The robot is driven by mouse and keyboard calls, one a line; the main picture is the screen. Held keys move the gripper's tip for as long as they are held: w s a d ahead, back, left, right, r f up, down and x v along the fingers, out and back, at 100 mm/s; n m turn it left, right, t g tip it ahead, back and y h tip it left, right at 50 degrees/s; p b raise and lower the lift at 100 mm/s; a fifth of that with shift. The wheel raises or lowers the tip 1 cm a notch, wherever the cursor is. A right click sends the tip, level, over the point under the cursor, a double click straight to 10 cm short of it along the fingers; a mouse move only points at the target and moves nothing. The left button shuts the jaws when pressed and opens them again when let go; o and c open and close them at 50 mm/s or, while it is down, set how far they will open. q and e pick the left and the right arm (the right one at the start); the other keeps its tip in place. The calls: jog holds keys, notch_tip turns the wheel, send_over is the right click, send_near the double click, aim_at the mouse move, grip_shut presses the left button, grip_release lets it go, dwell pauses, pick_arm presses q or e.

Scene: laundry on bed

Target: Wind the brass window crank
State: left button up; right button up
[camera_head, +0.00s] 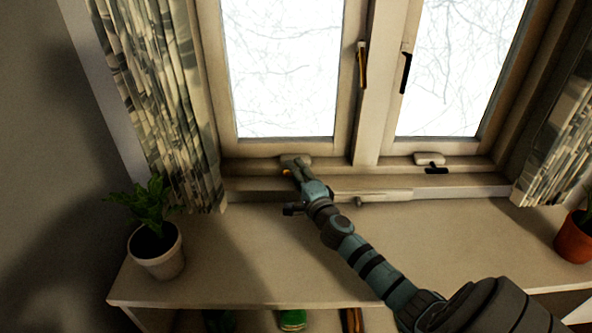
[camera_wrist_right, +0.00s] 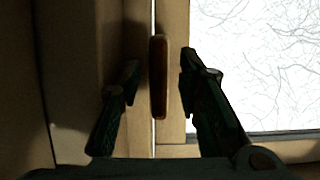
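The brass crank (camera_head: 286,172) is a small orange-brown piece at the foot of the left window sash, below a pale housing (camera_head: 296,160). My right gripper (camera_head: 291,171) covers most of it in the head view. In the right wrist view, a brown bar (camera_wrist_right: 158,77), which looks like the crank's handle, stands between the two fingers of the right gripper (camera_wrist_right: 158,75). The fingers are apart, one on each side of the bar, with a gap showing on both sides. My left gripper is not in view.
A potted plant (camera_head: 156,250) stands at the left of the shelf top (camera_head: 235,285), and an orange pot (camera_head: 575,238) at the right. Curtains (camera_head: 165,110) hang at both sides. A black crank (camera_head: 437,171) is under the right sash. The shelf top's middle is mostly clear.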

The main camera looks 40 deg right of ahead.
jog(key=shift+w, duration=0.2)
jog(key=shift+f, duration=0.1)
grip_shut()
